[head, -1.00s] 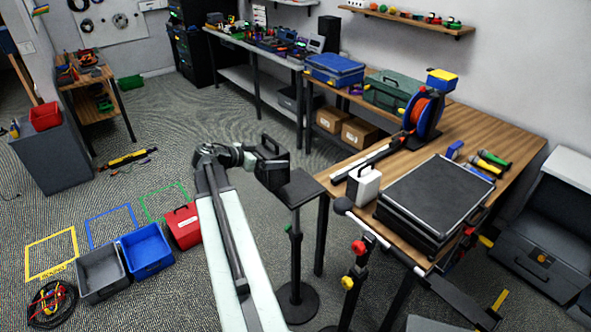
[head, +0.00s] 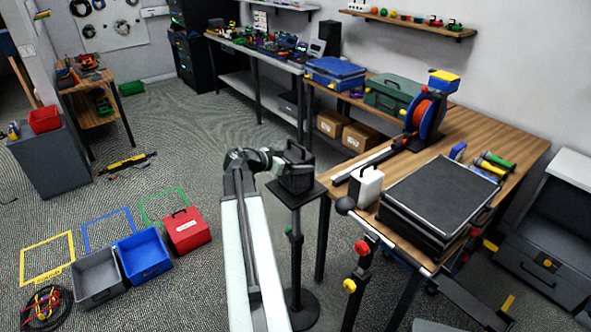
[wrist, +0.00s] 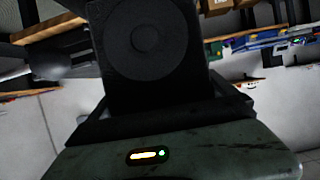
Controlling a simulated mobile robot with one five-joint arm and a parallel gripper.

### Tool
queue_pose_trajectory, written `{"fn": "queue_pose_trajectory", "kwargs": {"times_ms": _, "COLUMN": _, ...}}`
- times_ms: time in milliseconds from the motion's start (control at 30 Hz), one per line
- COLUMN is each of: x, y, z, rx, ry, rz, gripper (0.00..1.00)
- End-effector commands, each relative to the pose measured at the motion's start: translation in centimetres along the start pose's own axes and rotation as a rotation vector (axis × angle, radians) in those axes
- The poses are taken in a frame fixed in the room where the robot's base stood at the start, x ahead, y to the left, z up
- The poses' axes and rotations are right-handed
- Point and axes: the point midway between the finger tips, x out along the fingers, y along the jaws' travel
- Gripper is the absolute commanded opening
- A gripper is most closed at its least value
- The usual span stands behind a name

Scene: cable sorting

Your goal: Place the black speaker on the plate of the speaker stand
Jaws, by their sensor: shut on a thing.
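The black speaker (head: 297,172) has a handle-like top and is at the end of my arm in the head view. My gripper (head: 272,160) is shut on it from the left; the fingers are mostly hidden. The speaker is over the square black plate (head: 313,193) of the speaker stand (head: 297,250), toward its back left part. I cannot tell whether its underside touches the plate. In the wrist view the speaker's front with its round cone (wrist: 150,40) fills the upper middle.
A wooden workbench (head: 490,140) stands right of the stand, with a white speaker-like box (head: 366,186) and a black case (head: 440,200) on it. A red clamp knob (head: 361,247) is near the stand. Grey, blue and red bins (head: 144,254) sit on the floor at left.

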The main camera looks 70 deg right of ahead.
Motion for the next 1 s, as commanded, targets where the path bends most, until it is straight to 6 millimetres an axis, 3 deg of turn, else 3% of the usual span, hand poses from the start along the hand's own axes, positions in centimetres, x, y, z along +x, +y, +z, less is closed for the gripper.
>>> {"fn": "queue_pose_trajectory", "kwargs": {"times_ms": 333, "x": 0.1, "y": 0.0, "z": 0.2, "rx": -0.001, "ry": 0.003, "rz": 0.001, "gripper": 0.23}}
{"fn": "queue_pose_trajectory", "kwargs": {"times_ms": 367, "x": 0.1, "y": 0.0, "z": 0.1, "rx": 0.000, "ry": 0.000, "rz": 0.001, "gripper": 1.00}}
{"fn": "queue_pose_trajectory", "kwargs": {"times_ms": 667, "x": -0.1, "y": 0.1, "z": -0.5, "rx": 0.001, "ry": 0.000, "rz": 0.002, "gripper": 1.00}}
{"fn": "queue_pose_trajectory", "kwargs": {"times_ms": 767, "x": -1.9, "y": 0.1, "z": -0.4, "rx": 0.000, "ry": 0.000, "rz": -0.001, "gripper": 1.00}}
{"fn": "queue_pose_trajectory", "kwargs": {"times_ms": 1000, "x": -7.9, "y": 0.1, "z": -0.6, "rx": 0.000, "ry": 0.001, "rz": -0.001, "gripper": 1.00}}
